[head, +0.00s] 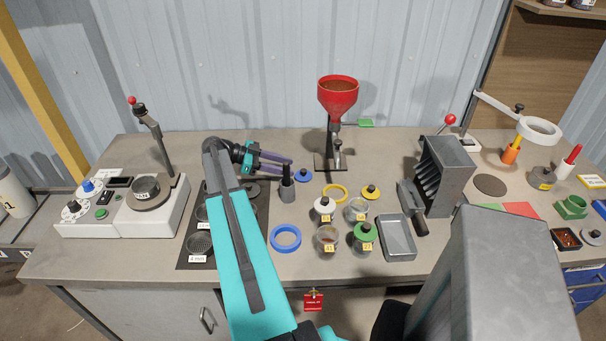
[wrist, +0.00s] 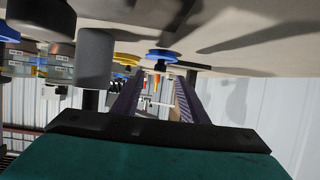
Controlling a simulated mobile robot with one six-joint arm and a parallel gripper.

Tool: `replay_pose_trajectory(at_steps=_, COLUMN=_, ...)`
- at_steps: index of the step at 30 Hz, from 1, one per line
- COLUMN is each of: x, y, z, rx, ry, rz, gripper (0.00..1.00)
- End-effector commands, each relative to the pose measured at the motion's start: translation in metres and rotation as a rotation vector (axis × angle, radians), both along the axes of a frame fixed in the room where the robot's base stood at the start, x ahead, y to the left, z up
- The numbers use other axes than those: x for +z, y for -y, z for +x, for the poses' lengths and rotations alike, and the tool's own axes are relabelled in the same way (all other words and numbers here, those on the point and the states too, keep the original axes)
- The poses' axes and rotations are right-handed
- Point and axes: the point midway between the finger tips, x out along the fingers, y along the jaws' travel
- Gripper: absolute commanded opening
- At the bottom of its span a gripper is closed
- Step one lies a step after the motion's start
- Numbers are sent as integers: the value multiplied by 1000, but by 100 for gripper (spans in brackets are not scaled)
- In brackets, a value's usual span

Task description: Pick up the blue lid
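The blue lid (head: 303,175) is a small round disc with a dark knob, lying on the bench left of the red funnel stand. My gripper (head: 289,166) is just left of it, low over the bench, its two purple fingers pointing right. The wrist view is upside down, with the bench at the top. There the blue lid (wrist: 163,55) appears ahead, roughly between the tips of the spread fingers of my gripper (wrist: 159,78). Nothing is held, and the fingers look apart from the lid.
A dark grey cylinder (head: 287,191) stands close in front of the fingers. The red funnel (head: 338,95) is on a stand to the right. A blue ring (head: 286,238), a yellow ring (head: 335,193), a yellow lid (head: 371,192) and several jars stand nearer the front.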

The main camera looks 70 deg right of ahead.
Motion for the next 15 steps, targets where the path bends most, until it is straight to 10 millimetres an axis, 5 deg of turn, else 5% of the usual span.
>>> replay_pose_trajectory(at_steps=15, x=-10, y=12, z=-24, rx=1, ry=-1, rz=2, gripper=40)
